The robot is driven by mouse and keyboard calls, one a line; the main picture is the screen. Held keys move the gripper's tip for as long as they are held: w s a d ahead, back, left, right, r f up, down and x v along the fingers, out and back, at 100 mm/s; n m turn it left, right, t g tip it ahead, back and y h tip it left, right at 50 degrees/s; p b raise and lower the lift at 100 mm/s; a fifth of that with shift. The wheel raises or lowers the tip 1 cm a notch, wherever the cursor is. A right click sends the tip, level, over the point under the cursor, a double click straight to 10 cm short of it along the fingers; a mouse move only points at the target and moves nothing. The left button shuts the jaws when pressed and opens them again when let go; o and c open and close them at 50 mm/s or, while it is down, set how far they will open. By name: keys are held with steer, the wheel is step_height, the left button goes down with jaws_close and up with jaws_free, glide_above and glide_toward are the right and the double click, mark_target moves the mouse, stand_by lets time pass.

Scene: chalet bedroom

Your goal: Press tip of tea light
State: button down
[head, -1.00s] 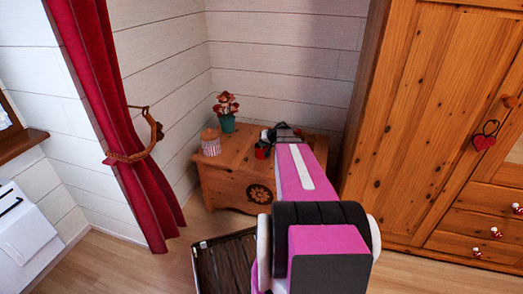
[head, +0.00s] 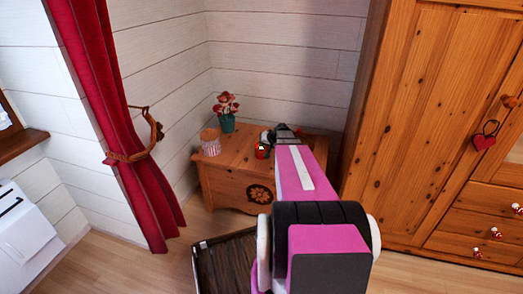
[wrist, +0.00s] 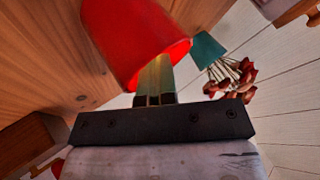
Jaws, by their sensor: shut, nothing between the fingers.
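A red cup-shaped holder (wrist: 125,35) fills the upper middle of the wrist view, which is turned upside down. It also shows in the head view (head: 261,154), on the wooden chest (head: 225,177). My gripper (wrist: 157,72) is shut, and its fingers reach in through the mouth of the holder. The inner wall glows orange beside the fingers. The tips and the tea light itself are hidden inside the holder. In the head view my gripper (head: 266,139) is small and dark above the holder, and a small bright yellow-white spot shows at the holder.
A teal pot of red flowers (head: 227,123) stands at the back of the chest and shows in the wrist view (wrist: 208,50). A striped cup (head: 210,145) stands at the chest's left end. A wooden wardrobe (head: 415,120) rises on the right, and a red curtain (head: 120,120) hangs left.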

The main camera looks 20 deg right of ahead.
stand_by(0.3)
steer(key=shift+r, duration=3.45)
steer(key=s+a+f+n+g+h, duration=0.1)
steer(key=s+a+g, duration=0.3)
steer(key=s+a, duration=0.5)
steer(key=s+a+f+n+g+h, duration=0.2)
steer(key=s+a, duration=0.8)
steer(key=s, duration=0.6)
step_height(320, 180, down, 2)
steer(key=shift+s+g+h, duration=0.15)
steer(key=shift+g+h, duration=0.55)
steer(key=shift+g, duration=0.3)
